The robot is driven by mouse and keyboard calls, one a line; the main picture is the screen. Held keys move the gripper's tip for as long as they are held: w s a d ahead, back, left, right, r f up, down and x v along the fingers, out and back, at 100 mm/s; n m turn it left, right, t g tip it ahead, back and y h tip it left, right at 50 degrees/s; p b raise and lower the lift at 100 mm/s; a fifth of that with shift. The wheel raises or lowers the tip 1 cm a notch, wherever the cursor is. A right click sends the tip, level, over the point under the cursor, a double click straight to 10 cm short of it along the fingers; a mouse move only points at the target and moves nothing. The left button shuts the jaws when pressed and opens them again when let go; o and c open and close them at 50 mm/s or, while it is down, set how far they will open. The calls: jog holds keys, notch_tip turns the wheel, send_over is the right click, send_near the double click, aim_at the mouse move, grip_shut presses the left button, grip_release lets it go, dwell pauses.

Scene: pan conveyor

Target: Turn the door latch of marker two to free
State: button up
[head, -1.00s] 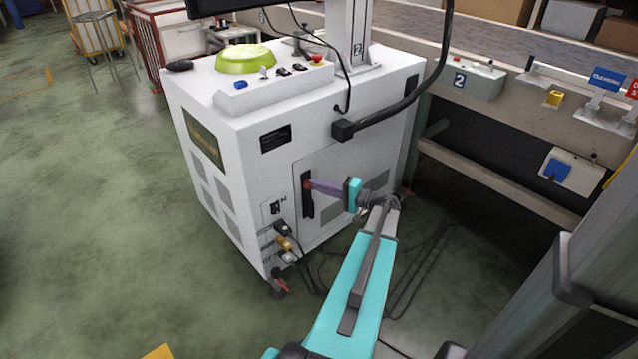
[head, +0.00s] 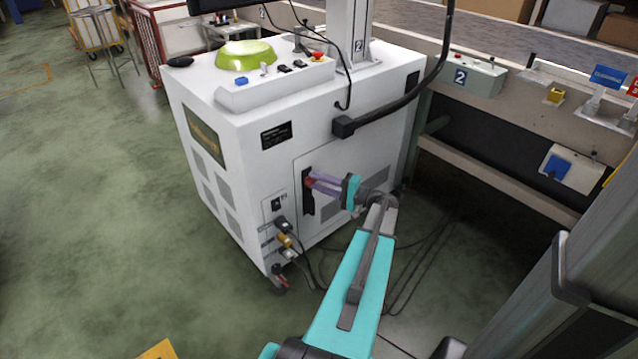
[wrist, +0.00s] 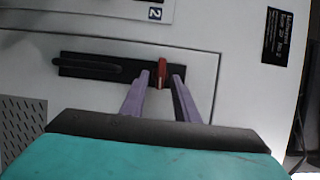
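The door latch is a small red lever (wrist: 161,73) on a black plate (wrist: 68,58) set in the door of the white marker cabinet (head: 290,155). In the wrist view the lever lies between the two purple fingers of my gripper (wrist: 162,76), with a gap on the right side and the left finger very close to it. My gripper (head: 312,182) reaches the latch from the right in the head view, and its fingers are apart. Whether a finger touches the lever I cannot tell. A long black handle (wrist: 88,66) is on the same plate.
Cables and plugs (head: 285,238) are at the cabinet's lower side. A black hose arm (head: 395,108) juts out above the door. A conveyor frame (head: 500,185) stands to the right.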

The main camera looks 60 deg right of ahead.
jog(key=shift+s, duration=0.1)
jog(key=s+p, duration=0.2)
jog(key=s, duration=1.1)
jog(key=shift+s+d, duration=0.35)
jog(key=shift+d, duration=0.1)
jog(key=shift+s, duration=0.1)
